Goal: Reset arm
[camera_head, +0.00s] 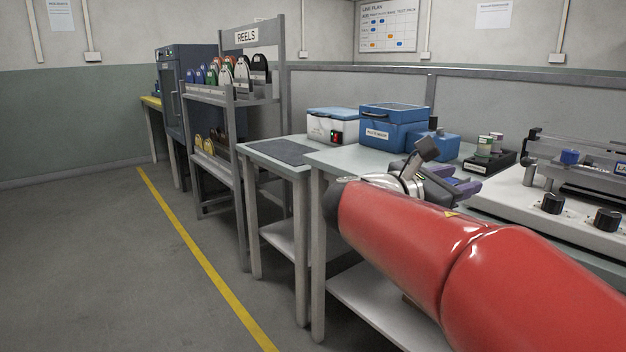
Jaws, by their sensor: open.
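My red arm (440,245) reaches in from the lower right, over the near workbench. My gripper (462,188) is at its far end, above the bench top and left of the white machine. The arm hides part of the bench front and the lower shelf.
Blue boxes (394,127) and a blue-lidded white unit (332,125) stand behind my gripper. A REELS rack (240,95) stands farther left. The floor (120,270) at left is clear.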

